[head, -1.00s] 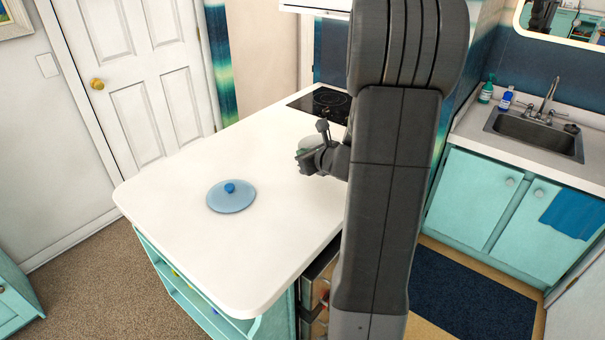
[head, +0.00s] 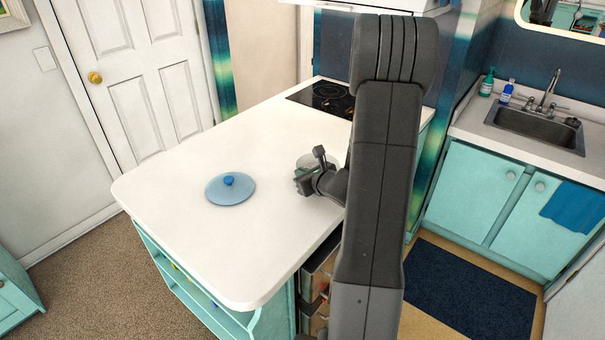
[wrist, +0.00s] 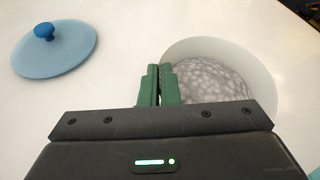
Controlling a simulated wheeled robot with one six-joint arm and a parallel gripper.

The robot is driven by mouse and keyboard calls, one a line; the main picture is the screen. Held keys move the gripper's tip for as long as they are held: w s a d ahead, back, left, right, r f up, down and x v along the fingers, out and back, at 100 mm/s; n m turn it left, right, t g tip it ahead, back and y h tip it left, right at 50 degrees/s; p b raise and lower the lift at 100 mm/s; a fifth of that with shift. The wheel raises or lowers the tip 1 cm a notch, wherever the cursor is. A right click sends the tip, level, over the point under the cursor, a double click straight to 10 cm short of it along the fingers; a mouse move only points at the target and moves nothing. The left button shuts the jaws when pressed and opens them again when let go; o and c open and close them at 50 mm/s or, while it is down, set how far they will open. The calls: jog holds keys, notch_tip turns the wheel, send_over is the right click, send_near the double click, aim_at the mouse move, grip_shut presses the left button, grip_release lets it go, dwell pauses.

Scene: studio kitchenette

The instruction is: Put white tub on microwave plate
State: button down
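The white tub (wrist: 265,75) is round, with grey speckled contents, on the right in the wrist view. In the head view it (head: 309,160) is mostly hidden behind my gripper (head: 304,182). My gripper's green fingers (wrist: 160,85) are close together at the tub's left rim, one outside and one inside, apparently pinching the wall. The tub is over the white counter; I cannot tell whether its base touches it.
A blue round lid with a knob (head: 231,190) lies on the white counter (head: 215,255), left of my gripper. A black cooktop (head: 322,97) is at the back. The counter's near left area is clear. A sink (head: 540,122) is at the far right.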

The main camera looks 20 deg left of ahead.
jog(key=shift+f, duration=0.1)
jog(key=c, duration=2.1)
grip_release()
jog(key=shift+f, duration=0.1)
jog(key=o, duration=0.4)
